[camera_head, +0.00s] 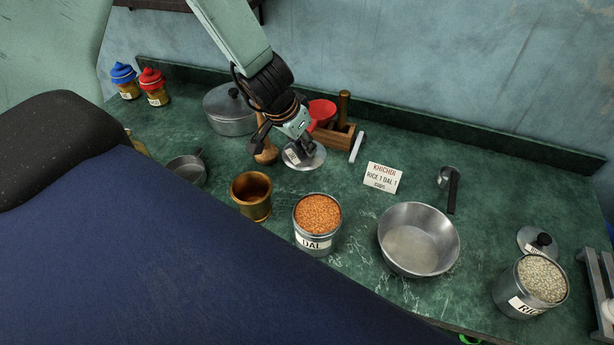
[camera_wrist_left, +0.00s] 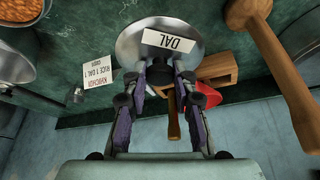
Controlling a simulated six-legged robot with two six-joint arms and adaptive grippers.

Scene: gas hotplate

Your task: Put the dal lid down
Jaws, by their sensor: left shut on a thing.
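The dal lid (camera_head: 313,161) is a round metal disc, at or just above the green counter, behind the open dal tin (camera_head: 317,241). I cannot tell whether it touches the counter. My right gripper is not in view.
Close behind the lid stands a wooden box (camera_head: 336,136) with a red item (camera_head: 322,110). A lidded pot (camera_head: 229,112) and a wooden pestle (camera_head: 266,153) are to its left. A brass mortar (camera_head: 251,197), recipe card (camera_head: 382,179) and steel bowl (camera_head: 418,240) stand nearer. Counter right of the card is partly clear.

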